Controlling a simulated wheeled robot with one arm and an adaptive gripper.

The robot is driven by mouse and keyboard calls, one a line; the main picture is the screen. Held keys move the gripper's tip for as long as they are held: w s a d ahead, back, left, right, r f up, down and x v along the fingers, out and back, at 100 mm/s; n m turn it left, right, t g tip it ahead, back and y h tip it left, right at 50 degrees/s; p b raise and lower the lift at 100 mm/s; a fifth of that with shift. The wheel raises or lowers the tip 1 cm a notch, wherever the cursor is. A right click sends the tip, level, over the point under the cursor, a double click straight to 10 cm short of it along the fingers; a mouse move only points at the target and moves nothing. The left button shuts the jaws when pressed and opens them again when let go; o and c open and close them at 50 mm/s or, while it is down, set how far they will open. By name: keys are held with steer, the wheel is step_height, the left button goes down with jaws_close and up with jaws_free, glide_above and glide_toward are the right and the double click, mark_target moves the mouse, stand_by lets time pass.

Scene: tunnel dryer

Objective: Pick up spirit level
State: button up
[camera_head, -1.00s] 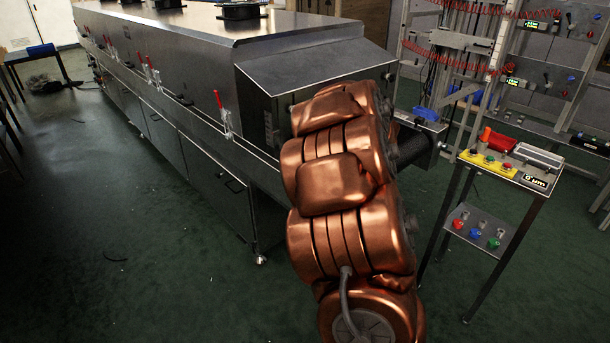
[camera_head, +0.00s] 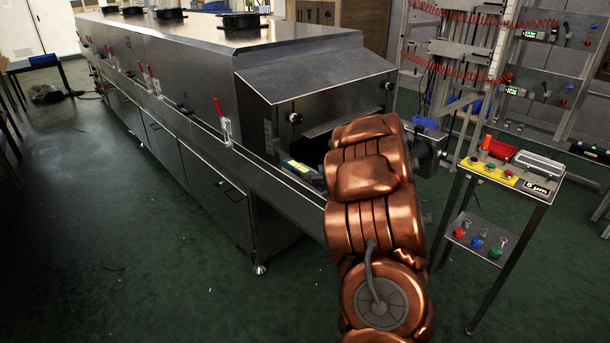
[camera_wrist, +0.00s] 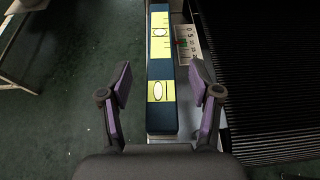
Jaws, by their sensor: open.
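The spirit level (camera_wrist: 160,70) is a long dark blue bar with yellow vial sections. In the wrist view it lies lengthwise up the middle, on a pale narrow ledge beside a dark belt. My gripper (camera_wrist: 160,86) is open, with one finger on each side of the level in the picture. I see no contact, and I cannot tell the height of the fingers above it. In the head view a yellow and dark piece of the level (camera_head: 299,166) shows at the dryer's mouth. My copper arm hides the gripper there.
The ribbed dark belt (camera_wrist: 270,70) fills the right of the wrist view. A white scale plate (camera_wrist: 187,44) sits beside the level. The steel tunnel dryer (camera_head: 190,60) stands left of my arm. A small stand with buttons (camera_head: 500,172) is at right. Green floor is clear at lower left.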

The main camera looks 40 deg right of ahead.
mark_target(306, 171)
steer(key=shift+p+x, duration=0.4)
steer(key=shift+x, duration=1.55)
jaws_close()
steer(key=shift+r, duration=0.1)
